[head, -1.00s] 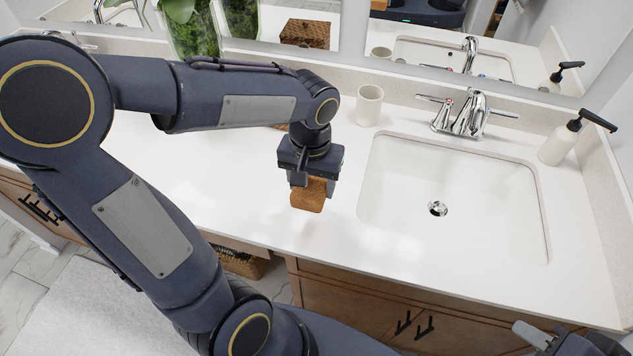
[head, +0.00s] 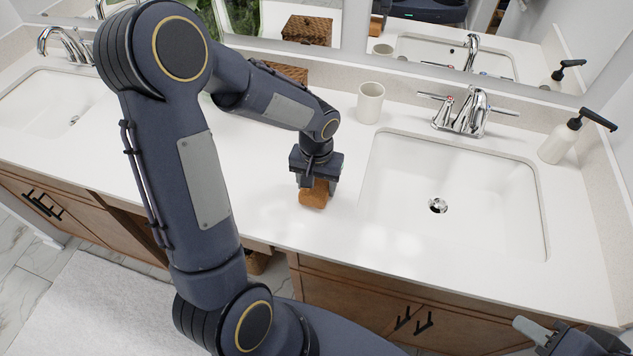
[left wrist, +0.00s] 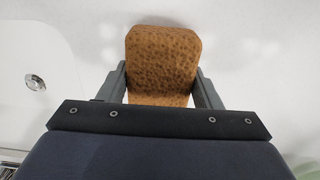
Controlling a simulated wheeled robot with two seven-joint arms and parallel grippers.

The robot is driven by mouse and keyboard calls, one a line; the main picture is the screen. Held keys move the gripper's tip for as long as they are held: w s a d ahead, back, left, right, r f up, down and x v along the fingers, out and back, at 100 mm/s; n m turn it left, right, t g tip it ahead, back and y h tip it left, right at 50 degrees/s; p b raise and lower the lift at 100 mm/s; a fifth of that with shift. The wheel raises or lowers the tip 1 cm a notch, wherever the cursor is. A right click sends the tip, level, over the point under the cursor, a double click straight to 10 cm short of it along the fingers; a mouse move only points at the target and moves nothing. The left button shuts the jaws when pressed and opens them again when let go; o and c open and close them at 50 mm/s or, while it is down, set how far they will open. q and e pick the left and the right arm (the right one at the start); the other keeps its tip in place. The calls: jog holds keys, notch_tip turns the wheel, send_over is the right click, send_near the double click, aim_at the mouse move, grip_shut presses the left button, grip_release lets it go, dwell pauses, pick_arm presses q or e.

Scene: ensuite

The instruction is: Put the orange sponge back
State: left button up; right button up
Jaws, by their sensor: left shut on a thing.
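The orange sponge (head: 313,198) is held below my left gripper (head: 317,184), over the white counter just left of the right sink. In the left wrist view the sponge (left wrist: 162,62) sits between the two fingers of the left gripper (left wrist: 162,88), which touch its sides. I cannot tell whether its lower end touches the counter. My right gripper (head: 540,337) shows only in part at the bottom right corner, away from the sponge; its jaw opening is unclear.
A white cup (head: 370,103) stands behind the sponge, near the right sink (head: 480,195). A chrome faucet (head: 464,115) and a soap dispenser (head: 560,140) stand beyond and right. A wicker box (head: 285,72) is partly behind my left arm. Counter left of the sponge is clear.

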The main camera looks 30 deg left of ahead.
aim_at(317, 182)
pick_arm(q)
jog(key=shift+f, duration=0.15)
jog(key=o, duration=0.9)
notch_tip(317, 182, up, 11)
jog(key=shift+s+d+r+m+t+h, duration=0.15)
jog(key=shift+s+d+r+t+h, duration=0.7)
jog(key=shift+s, duration=1.95)
jog(key=shift+s+d+r+m+t+h, duration=0.2)
jog(key=shift+s+d+r+t+h, duration=0.55)
jog(key=shift+s, duration=2.05)
jog(key=shift+s+d+r+m+t+h, duration=0.15)
jog(key=shift+s+d+r+t+h, duration=0.25)
jog(key=shift+s+t, duration=1.6)
jog(key=shift+s+r+g, duration=0.1)
jog(key=shift+s+g, duration=0.7)
